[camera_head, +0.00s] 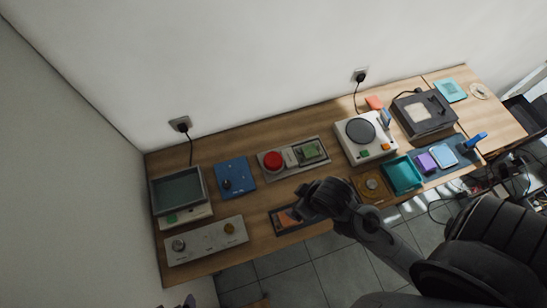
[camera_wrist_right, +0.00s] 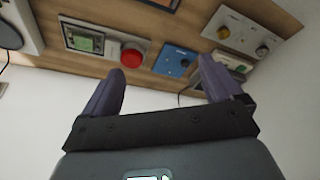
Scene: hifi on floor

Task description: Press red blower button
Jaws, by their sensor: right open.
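The red button (camera_head: 272,161) is a large round dome on the left end of a grey panel (camera_head: 294,172) on the wooden desk. It also shows in the right wrist view (camera_wrist_right: 131,57), above and beside the left-hand finger and apart from it. My right gripper (camera_head: 310,199) is over the front part of the desk, to the right of and nearer than the button. Its two purple fingers are spread and empty in the right wrist view (camera_wrist_right: 163,82). A small purple tip at the bottom left edge of the head view may be my left gripper (camera_head: 189,302).
A blue box with a black knob (camera_head: 235,178) is left of the panel. A white turntable (camera_head: 364,137) stands to the right. A dark framed panel (camera_head: 284,222) lies beside my right gripper.

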